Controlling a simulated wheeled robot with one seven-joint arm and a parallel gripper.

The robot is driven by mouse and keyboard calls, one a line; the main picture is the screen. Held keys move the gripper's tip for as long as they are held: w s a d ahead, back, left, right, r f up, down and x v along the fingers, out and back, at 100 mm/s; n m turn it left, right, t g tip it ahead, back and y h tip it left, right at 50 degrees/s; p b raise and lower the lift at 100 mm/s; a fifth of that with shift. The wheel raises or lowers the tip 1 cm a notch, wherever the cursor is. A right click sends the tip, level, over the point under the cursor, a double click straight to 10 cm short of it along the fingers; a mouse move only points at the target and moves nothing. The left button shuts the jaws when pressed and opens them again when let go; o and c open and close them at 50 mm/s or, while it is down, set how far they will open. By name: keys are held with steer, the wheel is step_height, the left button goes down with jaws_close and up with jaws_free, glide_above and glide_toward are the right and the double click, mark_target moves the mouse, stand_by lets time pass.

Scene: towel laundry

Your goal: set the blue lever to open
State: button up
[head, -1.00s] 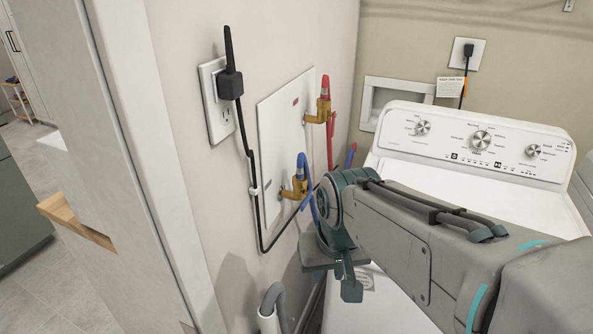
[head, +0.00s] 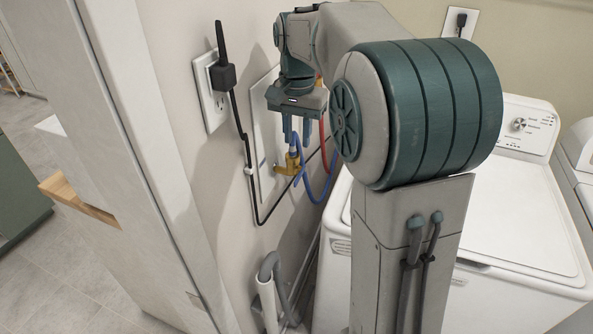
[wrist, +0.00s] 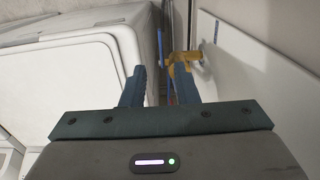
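The blue lever (head: 293,152) belongs to the lower brass valve (head: 288,168) on the white wall panel; only a small blue part shows below my gripper in the head view. My gripper (head: 297,138) points down just above this valve, its fingers apart. In the wrist view my gripper (wrist: 160,72) is open with nothing held between the fingers. A brass valve (wrist: 186,62) shows there just beyond the right fingertip, partly hidden by it. I cannot tell whether a finger touches the lever. The upper valve's red handle is hidden by my arm in the head view.
A black plug (head: 223,76) sits in the wall outlet left of the panel, its cord (head: 243,145) looping below the valve. Blue and red hoses (head: 324,150) hang beside the valve. The white washer (head: 515,230) stands right; a grey drain hose (head: 270,268) rises below.

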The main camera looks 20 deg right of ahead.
mark_target(297, 178)
step_height(297, 178, down, 11)
steer(key=shift+f+p, duration=0.2)
steer(key=shift+p, duration=0.1)
jaws_close()
